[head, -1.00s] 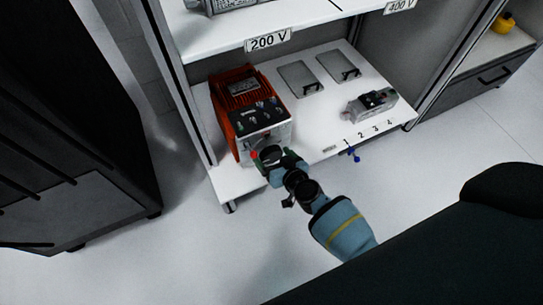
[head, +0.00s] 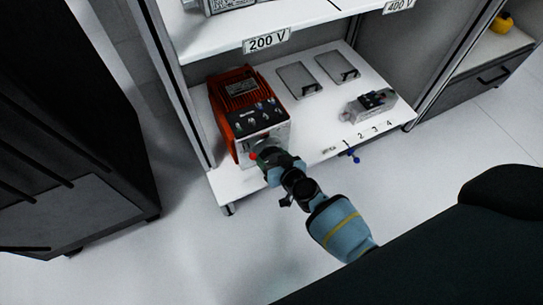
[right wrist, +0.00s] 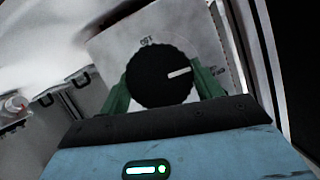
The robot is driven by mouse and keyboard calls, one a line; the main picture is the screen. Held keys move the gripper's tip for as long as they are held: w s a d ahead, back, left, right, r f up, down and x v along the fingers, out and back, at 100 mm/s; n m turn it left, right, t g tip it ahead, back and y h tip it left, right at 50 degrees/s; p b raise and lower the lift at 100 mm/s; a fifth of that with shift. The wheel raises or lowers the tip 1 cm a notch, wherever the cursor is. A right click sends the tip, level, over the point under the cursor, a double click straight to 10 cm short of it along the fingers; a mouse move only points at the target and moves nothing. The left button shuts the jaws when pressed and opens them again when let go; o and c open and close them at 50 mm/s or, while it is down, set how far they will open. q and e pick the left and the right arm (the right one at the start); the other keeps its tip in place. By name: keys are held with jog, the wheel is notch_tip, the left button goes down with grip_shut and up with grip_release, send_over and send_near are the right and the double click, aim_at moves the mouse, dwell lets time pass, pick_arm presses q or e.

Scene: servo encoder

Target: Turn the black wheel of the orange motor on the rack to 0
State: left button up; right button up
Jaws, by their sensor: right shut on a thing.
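The orange motor (head: 236,90) stands at the left end of the white rack shelf (head: 312,127), its pale front face towards me. In the right wrist view its black wheel (right wrist: 160,76) is round, with a white pointer mark (right wrist: 179,73) pointing right and slightly up. Small print (right wrist: 147,41), which looks like 180 upside down, is on the pale face above the wheel. My right gripper (head: 265,155) is at the motor's front, its green fingers on both sides of the wheel and shut on it. In the head view the gripper hides the wheel. My left gripper is out of view.
Two grey plates (head: 298,79) and a small grey device (head: 371,105) sit further right on the shelf. A 200 V label (head: 267,41) is on the upper shelf's edge. A dark cabinet (head: 75,120) stands at left, with clear floor before the rack.

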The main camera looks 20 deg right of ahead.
jog(key=shift+d+f+m+y+b, duration=0.15)
jog(key=shift+m+y+b, duration=0.65)
jog(key=shift+b, duration=0.7)
jog(key=shift+m+y+b, duration=0.4)
jog(key=shift+m+b, duration=0.4)
jog(key=shift+b, duration=0.1)
jog(key=shift+m+t+y+b, duration=0.4)
jog(key=shift+m+b, duration=0.2)
jog(key=shift+m, duration=0.1)
jog(key=shift+m+y, duration=0.4)
jog(key=shift+m, duration=0.5)
jog(key=m+t+y, duration=0.1)
jog(key=m, duration=0.2)
jog(key=shift+b, duration=0.3)
jog(key=shift+f+m+t+y, duration=0.1)
jog(key=shift+m+t+y, duration=0.4)
jog(key=shift+m, duration=0.7)
jog(key=shift+m+t, duration=0.4)
jog(key=shift+m, duration=0.3)
